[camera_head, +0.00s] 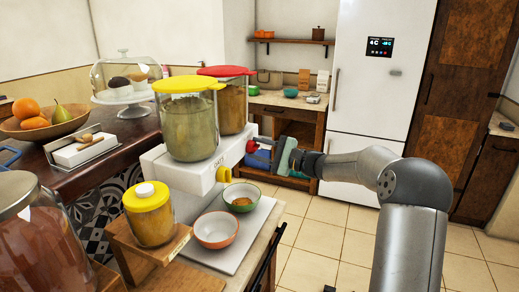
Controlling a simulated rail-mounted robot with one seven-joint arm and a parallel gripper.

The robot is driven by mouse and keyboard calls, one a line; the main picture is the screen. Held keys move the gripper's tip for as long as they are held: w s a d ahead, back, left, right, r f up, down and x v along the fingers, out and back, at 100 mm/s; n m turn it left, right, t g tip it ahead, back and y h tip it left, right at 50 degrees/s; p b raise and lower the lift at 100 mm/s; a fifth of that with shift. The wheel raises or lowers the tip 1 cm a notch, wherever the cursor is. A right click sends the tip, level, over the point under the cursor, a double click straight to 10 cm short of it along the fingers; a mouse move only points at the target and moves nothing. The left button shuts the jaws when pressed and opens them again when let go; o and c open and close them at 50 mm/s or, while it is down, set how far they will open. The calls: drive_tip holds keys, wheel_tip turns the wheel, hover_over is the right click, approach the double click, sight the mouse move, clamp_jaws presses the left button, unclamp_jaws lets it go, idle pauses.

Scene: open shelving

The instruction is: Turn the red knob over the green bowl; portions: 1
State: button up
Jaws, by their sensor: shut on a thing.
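A white dispenser (188,174) carries two clear canisters, one with a yellow lid (188,84) and one with a red lid (225,71). The red knob (251,147) is on its front, below the red-lidded canister. My gripper (260,143) reaches in from the right and is shut on the red knob; its fingers partly hide the knob. The green bowl (255,188) stands upright below the red knob, with some brownish food (242,201) inside.
A light tray (240,262) lies under both bowls. A fruit bowl (60,127) and glass-domed cake stand (125,98) are behind. The floor at right is clear.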

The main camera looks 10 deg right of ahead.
idle(0.3)
drive_tip(key=o, duration=1)
drive_tip(key=b+v, duration=0.2)
drive_tip(key=v, duration=1.5)
drive_tip(key=shift+s+d, duration=0.15)
drive_tip(key=shift+d, duration=0.05)
